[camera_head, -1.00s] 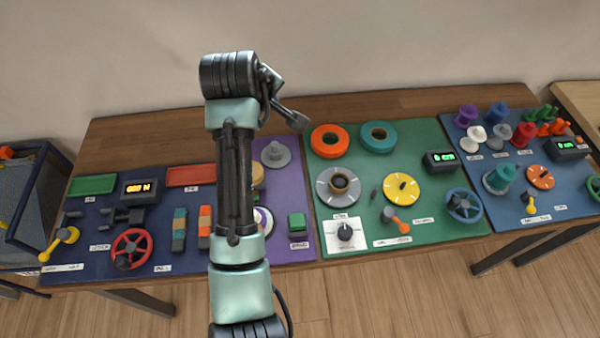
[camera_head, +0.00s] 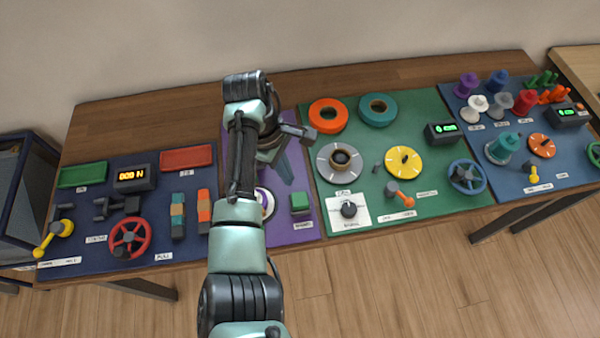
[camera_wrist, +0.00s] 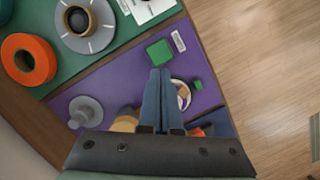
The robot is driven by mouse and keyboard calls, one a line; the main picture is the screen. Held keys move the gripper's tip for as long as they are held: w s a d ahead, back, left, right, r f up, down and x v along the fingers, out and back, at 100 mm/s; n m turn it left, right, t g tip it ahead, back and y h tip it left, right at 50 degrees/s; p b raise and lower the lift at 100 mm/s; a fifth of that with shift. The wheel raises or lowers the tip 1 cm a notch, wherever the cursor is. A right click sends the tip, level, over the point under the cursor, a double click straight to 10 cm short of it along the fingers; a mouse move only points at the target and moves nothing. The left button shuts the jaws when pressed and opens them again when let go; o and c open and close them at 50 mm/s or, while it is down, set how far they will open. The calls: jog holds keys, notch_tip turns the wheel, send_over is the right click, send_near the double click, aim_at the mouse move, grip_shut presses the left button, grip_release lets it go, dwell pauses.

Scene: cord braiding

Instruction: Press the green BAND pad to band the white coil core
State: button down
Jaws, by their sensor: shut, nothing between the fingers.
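The green BAND pad (camera_head: 300,202) is a small green block near the front right of the purple mat. It also shows in the wrist view (camera_wrist: 160,52), just beyond my fingertips. My gripper (camera_wrist: 160,71) is shut and empty, its long blue fingers pointing toward the pad. In the head view my gripper (camera_head: 290,181) hangs over the purple mat behind the pad; whether it touches the pad I cannot tell. The white coil core (camera_head: 269,208) is beside the pad, partly hidden by my arm. In the wrist view the fingers hide part of it.
The purple mat (camera_wrist: 205,95) also holds a grey spool (camera_wrist: 86,110) and a tan round piece (camera_wrist: 124,124). The green mat (camera_head: 440,190) to the right carries an orange ring (camera_head: 328,104), a dial and knobs. A blue mat (camera_head: 85,220) with levers lies left.

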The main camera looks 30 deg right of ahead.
aim_at(298, 198)
jog(key=b+x, duration=0.5)
jog(key=shift+f, duration=0.45)
jog(key=shift+s+d+f+b, duration=0.2)
jog(key=shift+f+b, duration=0.4)
jog(key=shift+b, duration=0.25)
